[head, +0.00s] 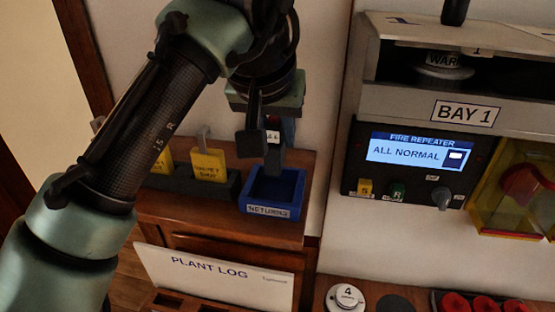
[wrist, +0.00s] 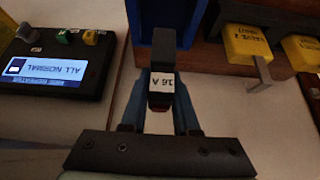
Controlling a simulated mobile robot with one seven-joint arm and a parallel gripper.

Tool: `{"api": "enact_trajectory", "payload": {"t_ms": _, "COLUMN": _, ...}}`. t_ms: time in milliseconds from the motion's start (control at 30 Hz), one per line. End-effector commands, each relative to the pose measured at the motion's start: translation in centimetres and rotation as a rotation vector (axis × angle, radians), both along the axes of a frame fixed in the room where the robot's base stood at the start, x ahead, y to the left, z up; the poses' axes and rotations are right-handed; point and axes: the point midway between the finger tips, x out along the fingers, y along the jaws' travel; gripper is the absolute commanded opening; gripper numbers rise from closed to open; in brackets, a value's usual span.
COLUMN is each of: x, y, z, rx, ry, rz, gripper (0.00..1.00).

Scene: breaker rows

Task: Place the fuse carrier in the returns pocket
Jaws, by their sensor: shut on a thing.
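The fuse carrier (head: 273,157) is a dark grey block with a white 16 A label. It also shows in the wrist view (wrist: 162,82), held between the fingers. My gripper (head: 270,128) is shut on it, pointing down in the head view. The returns pocket (head: 268,211) is a blue open-topped box labelled RETURNS on a wooden ledge. In the head view the carrier's lower end overlaps the pocket's back edge; its exact height above it cannot be told. Part of the blue pocket (wrist: 143,22) shows at the top of the wrist view, beyond the carrier.
Yellow tagged blocks (head: 208,166) stand in a dark rack left of the pocket. A PLANT LOG board (head: 215,275) is below. The BAY 1 panel with its fire repeater (head: 415,155) is on the right, with a yellow-framed red unit (head: 520,190) beside it.

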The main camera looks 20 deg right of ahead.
Motion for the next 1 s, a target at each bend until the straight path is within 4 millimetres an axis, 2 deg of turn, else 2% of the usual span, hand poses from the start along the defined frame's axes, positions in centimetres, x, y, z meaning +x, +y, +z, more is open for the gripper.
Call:
{"api": "enact_trajectory", "payload": {"t_ms": 167, "x": 0.0, "y": 0.0, "z": -1.4, "rx": 0.000, "ry": -0.001, "rz": 0.001, "gripper": 0.00}}
{"api": "enact_trajectory", "payload": {"t_ms": 433, "x": 0.0, "y": 0.1, "z": -4.7, "rx": 0.000, "ry": -0.001, "rz": 0.001, "gripper": 0.00}}
{"api": "enact_trajectory", "payload": {"t_ms": 767, "x": 0.0, "y": 0.0, "z": -5.1, "rx": -0.001, "ry": -0.002, "rz": 0.000, "gripper": 0.00}}
{"api": "enact_trajectory", "payload": {"t_ms": 800, "x": 0.0, "y": 0.0, "z": -5.2, "rx": -0.001, "ry": -0.001, "rz": 0.000, "gripper": 0.31}}
{"api": "enact_trajectory", "payload": {"t_ms": 867, "x": 0.0, "y": 0.0, "z": -5.1, "rx": 0.000, "ry": -0.002, "rz": 0.001, "gripper": 0.41}}
{"api": "enact_trajectory", "payload": {"t_ms": 1000, "x": 0.0, "y": 0.0, "z": -5.1, "rx": 0.000, "ry": -0.001, "rz": 0.001, "gripper": 0.41}}
